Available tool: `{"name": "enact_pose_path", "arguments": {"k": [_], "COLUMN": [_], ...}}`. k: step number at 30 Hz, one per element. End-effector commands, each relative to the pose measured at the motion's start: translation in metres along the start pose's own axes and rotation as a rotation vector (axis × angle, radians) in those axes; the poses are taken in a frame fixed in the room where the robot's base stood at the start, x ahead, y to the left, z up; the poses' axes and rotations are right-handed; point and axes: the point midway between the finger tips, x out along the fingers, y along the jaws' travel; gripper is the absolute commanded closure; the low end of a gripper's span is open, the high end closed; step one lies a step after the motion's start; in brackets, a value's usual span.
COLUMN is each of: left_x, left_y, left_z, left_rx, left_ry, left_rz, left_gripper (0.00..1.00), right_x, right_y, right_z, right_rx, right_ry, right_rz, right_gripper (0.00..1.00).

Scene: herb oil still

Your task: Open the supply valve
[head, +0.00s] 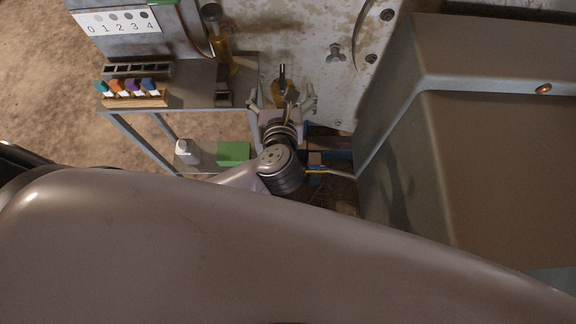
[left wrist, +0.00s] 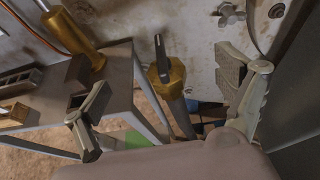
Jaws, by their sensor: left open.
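What looks like the supply valve is a brass fitting with a dark lever in front of the pale metal panel. In the head view the valve (head: 282,72) shows just beyond and between my fingers; in the left wrist view the valve (left wrist: 166,72) has its lever pointing up. My left gripper (head: 282,101) is open, one finger on each side of the valve. In the left wrist view both fingers of the gripper (left wrist: 163,90) stand apart from the brass. I cannot tell how near they are in depth. My right gripper is not in view.
A small metal table (head: 195,92) stands at left with a rack of coloured-topped vials (head: 131,90) and an amber-brown cylinder (head: 222,48). A wing-shaped knob (head: 336,53) is on the pale panel (head: 310,25). A large brown metal housing (head: 480,160) closes off the right side.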

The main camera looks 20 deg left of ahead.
Motion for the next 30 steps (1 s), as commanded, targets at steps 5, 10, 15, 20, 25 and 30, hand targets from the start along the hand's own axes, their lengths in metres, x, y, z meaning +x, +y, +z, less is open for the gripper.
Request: {"name": "enact_pose_path", "arguments": {"k": [5, 10, 15, 20, 25, 30], "left_x": [-0.036, -0.067, -0.094, -0.064, -0.037, -0.012], "left_y": [0.000, 0.000, 0.000, 0.000, -0.005, -0.015], "left_z": [-0.002, -0.002, -0.002, -0.002, -0.008, -0.027], "left_rx": [-0.004, -0.002, -0.004, 0.209, 0.481, 0.793], "left_ry": [0.004, 0.003, 0.004, -0.147, -0.293, -0.410], "left_rz": [-0.001, -0.002, -0.001, 0.058, 0.104, 0.131], "left_gripper": [0.09, 0.09, 0.09, 0.09, 0.09, 0.09], "right_x": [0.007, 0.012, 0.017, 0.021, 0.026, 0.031], "right_y": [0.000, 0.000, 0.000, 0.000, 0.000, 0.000], "right_z": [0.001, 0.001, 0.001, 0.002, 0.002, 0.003], "right_rx": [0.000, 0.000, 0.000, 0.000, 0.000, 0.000], "right_ry": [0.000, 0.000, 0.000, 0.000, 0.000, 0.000], "right_rz": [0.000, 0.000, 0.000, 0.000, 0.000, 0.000], "right_gripper": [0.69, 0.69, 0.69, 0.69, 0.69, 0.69]}}
